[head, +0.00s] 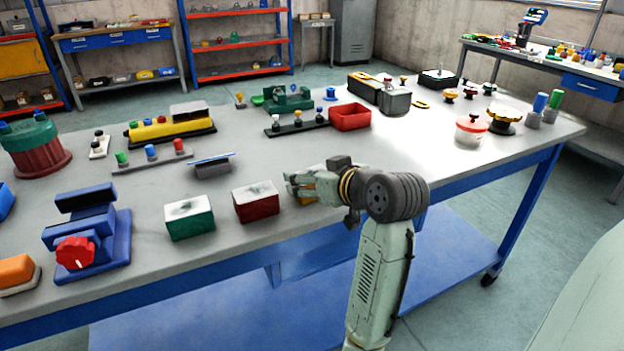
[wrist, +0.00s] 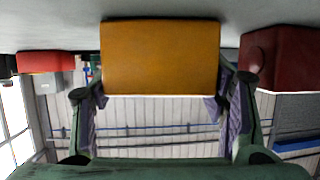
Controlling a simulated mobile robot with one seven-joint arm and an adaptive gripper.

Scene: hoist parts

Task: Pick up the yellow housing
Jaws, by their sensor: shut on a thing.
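The yellow housing (wrist: 160,58) is a plain orange-yellow block that fills the upper middle of the wrist view. It sits between the two fingers of my gripper (wrist: 160,105), which are shut on its sides. In the head view my gripper (head: 303,186) is low over the front edge of the table, and only a small strip of the yellow housing (head: 307,201) shows beneath the fingers. The rest of it is hidden by the gripper. I cannot tell whether it touches the table top.
A red box with a white top (head: 257,203) stands close left of my gripper, with a green one (head: 189,218) beyond it. The table (head: 330,158) is bare just behind the gripper.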

